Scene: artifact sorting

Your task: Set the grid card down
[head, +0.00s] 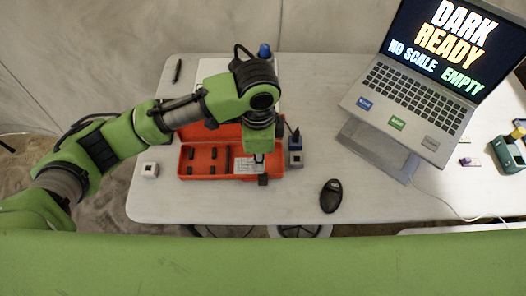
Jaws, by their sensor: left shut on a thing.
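The grid card (244,166), small and pale with faint markings, shows at the right part of the open orange case (187,172). My left gripper (259,158) points down over that end of the case and is shut on the card's edge. I cannot tell whether the card touches the case floor. My left arm hides part of the case's back. My right gripper is not in view.
A small dark block (263,180) lies by the case's front edge. A black mouse (331,196) and a laptop (410,100) on a stand are further right. The table's front middle is clear.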

